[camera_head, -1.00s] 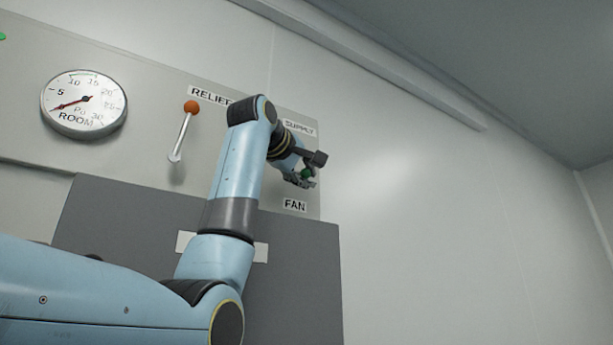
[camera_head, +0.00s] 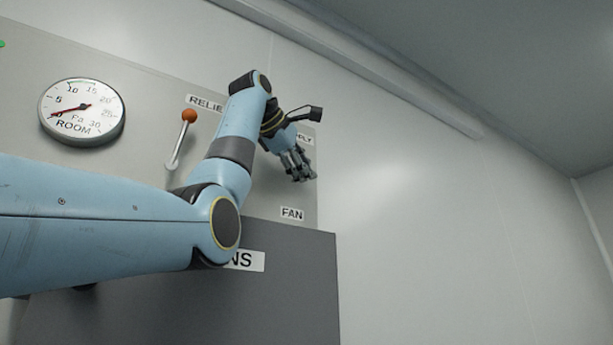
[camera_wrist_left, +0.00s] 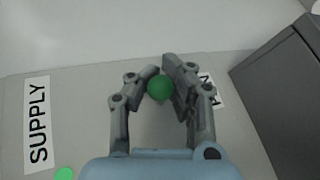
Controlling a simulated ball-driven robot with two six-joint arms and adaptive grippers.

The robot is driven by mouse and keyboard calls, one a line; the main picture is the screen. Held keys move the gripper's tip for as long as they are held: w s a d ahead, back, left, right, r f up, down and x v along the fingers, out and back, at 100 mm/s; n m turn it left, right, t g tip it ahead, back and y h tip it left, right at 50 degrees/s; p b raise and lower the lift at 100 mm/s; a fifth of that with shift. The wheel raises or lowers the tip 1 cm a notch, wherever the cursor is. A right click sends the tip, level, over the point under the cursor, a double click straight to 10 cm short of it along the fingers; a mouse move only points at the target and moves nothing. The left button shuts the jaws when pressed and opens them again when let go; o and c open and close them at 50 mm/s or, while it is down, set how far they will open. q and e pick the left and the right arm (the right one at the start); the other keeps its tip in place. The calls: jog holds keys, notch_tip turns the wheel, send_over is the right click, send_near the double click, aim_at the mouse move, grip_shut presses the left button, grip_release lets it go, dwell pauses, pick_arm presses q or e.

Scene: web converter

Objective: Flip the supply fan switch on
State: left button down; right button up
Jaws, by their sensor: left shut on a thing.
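The supply fan switch shows in the left wrist view as a round green knob (camera_wrist_left: 160,88) between my fingers. The SUPPLY label (camera_wrist_left: 37,122) is at its left, and the FAN label, partly covered, is at its right. In the head view my left gripper (camera_head: 301,170) is at the panel, above the FAN label (camera_head: 291,214), with its fingers pointing down to the right. It is shut on the green knob, which the fingers hide in the head view. The lever's position cannot be made out. My right gripper is not in view.
A relief lever with an orange knob (camera_head: 189,115) stands left of my forearm. A round ROOM gauge (camera_head: 82,111) is further left. A grey box (camera_head: 300,285) juts out below the panel. The wall to the right is bare.

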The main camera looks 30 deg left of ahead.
pick_arm(q)
jog(key=shift+a+r+n+g+h, duration=0.1)
jog(key=shift+r+n+g+h, duration=0.25)
jog(key=shift+r, duration=0.35)
jog(key=c, duration=1.5)
grip_release()
jog(key=shift+s+a, duration=0.1)
jog(key=shift+s, duration=0.05)
jog(key=shift+o, duration=0.5)
jog(key=shift+s, duration=0.15)
jog(key=d+v, duration=0.1)
jog(key=v, duration=0.6)
jog(key=shift+s+a, duration=0.3)
jog(key=shift+a, duration=0.25)
